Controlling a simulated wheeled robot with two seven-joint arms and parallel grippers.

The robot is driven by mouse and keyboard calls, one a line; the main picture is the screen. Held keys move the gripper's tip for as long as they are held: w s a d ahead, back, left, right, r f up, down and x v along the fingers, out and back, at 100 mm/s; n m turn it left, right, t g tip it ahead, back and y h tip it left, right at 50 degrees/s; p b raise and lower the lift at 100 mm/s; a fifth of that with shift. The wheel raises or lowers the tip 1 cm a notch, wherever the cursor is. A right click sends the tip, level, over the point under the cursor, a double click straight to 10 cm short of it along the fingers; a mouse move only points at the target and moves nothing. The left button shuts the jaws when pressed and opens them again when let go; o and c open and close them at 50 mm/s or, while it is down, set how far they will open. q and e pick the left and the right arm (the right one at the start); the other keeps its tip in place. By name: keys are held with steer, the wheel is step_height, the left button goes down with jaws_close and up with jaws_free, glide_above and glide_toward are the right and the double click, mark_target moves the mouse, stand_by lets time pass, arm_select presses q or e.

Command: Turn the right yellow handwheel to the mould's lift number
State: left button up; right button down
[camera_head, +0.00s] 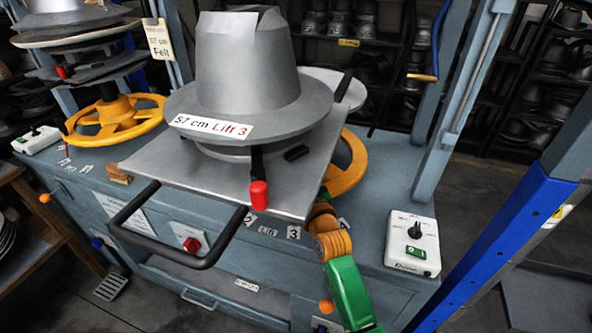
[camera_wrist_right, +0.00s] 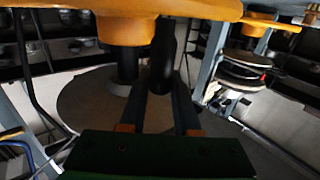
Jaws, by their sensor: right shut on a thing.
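The right yellow handwheel (camera_head: 348,168) is half hidden under the grey mould plate (camera_head: 190,165). The grey hat mould (camera_head: 245,65) carries a label (camera_head: 212,126) reading "57 cm Lift 3". On the bench edge, a "Lift" tag (camera_head: 267,231) and a "3" tag (camera_head: 293,232) show, with other number tags beside them. My right gripper (camera_head: 322,205) is at the near rim of the wheel, its tips partly hidden. In the right wrist view, its fingers (camera_wrist_right: 160,105) are closed around a dark upright cylinder (camera_wrist_right: 162,55) beside the yellow wheel (camera_wrist_right: 140,22). My left gripper is not visible.
A black bar handle (camera_head: 205,255) and a red-tipped lever (camera_head: 259,193) stick out near the mould plate. A white control box (camera_head: 412,243) stands right of the wheel. A blue post (camera_head: 500,240) rises at the right. Another yellow handwheel (camera_head: 115,118) is at left.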

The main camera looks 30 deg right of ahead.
stand_by(0.4)
steer(key=c, duration=0.6)
jaws_free()
steer(key=shift+c, duration=0.2)
steer(key=s, duration=0.7)
steer(key=shift+a, duration=0.45)
